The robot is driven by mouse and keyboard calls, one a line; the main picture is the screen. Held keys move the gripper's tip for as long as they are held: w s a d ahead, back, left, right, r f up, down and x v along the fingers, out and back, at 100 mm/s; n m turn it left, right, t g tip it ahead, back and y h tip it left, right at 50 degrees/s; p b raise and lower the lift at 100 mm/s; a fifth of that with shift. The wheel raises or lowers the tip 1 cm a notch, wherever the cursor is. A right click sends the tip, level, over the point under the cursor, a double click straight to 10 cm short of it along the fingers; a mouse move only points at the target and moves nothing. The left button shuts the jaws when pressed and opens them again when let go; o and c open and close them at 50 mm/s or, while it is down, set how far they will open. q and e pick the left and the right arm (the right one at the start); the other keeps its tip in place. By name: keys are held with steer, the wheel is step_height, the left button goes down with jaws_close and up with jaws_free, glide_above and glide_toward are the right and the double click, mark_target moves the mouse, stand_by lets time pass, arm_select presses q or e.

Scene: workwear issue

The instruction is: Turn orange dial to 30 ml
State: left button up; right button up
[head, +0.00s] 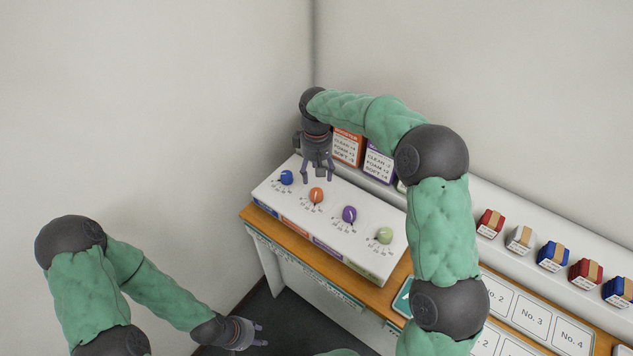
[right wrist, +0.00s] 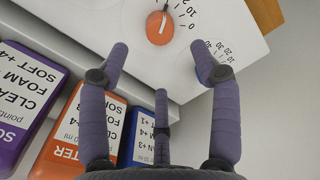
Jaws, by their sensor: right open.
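The orange dial (head: 316,195) sits on the sloped white panel (head: 370,238), second from the left. It also shows at the top of the right wrist view (right wrist: 160,28), with a pale line on its face and printed scale numbers beside it, 0 and 10 nearest. I cannot tell which value it points at. My right gripper (head: 318,179) hangs just behind and above the orange dial, fingers spread and empty; in the right wrist view its fingers (right wrist: 161,62) are apart, with the dial beyond them, not between them. My left gripper (head: 261,334) is low at the front left, fingers apart and empty.
A blue dial (head: 286,177), a purple dial (head: 349,214) and a green dial (head: 384,235) share the panel. Orange (head: 348,147) and purple (head: 378,163) labelled containers stand behind it. Small boxes (head: 552,256) line the ledge at right. Floor left of the table is free.

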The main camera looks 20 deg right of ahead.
steer(key=shift+r, duration=1.15)
